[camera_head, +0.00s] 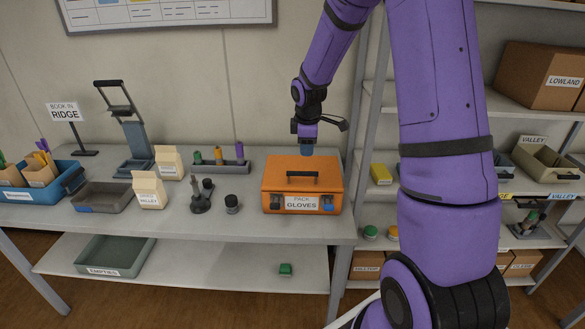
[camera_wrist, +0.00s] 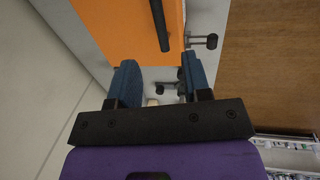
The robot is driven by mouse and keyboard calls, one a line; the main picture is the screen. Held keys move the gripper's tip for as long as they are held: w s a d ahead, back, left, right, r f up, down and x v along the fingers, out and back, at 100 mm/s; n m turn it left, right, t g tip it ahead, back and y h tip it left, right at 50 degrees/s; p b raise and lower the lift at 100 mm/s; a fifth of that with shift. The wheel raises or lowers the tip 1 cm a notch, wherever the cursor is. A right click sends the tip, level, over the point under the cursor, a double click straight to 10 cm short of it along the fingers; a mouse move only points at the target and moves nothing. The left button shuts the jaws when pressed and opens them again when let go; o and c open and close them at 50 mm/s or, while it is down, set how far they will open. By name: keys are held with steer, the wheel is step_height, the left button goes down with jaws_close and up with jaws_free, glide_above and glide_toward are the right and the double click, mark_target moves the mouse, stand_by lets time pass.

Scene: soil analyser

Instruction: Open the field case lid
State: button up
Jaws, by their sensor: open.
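The orange field case (camera_head: 270,184) stands on the bench toward its right end. Its lid (camera_head: 285,165) is down, with a black bar handle (camera_head: 316,175) on top. My gripper (camera_head: 307,150) points down above the rear part of the lid, behind the handle. In the wrist view my gripper (camera_wrist: 160,76) has its two blue finger pads apart with nothing held between them. The orange case (camera_wrist: 115,22) and black handle (camera_wrist: 160,22) show at the top of that view, beyond the fingers.
A black jar (camera_head: 232,204) and a dark stand (camera_head: 201,199) are left of the case. A rack of coloured-top tubes (camera_head: 225,167) is behind them. A shelf unit with a yellow box (camera_head: 381,174) stands to the right. Bare bench lies between jar and case.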

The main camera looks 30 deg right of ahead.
steer(key=f, duration=0.3)
steer(key=w+f, duration=0.1)
steer(key=f, duration=0.3)
steer(key=w+d+f, duration=0.1)
steer(key=f, duration=0.3)
steer(key=shift+w, duration=0.1)
steer(key=shift+c, duration=0.2)
steer(key=shift+d, duration=0.1)
jaws_close()
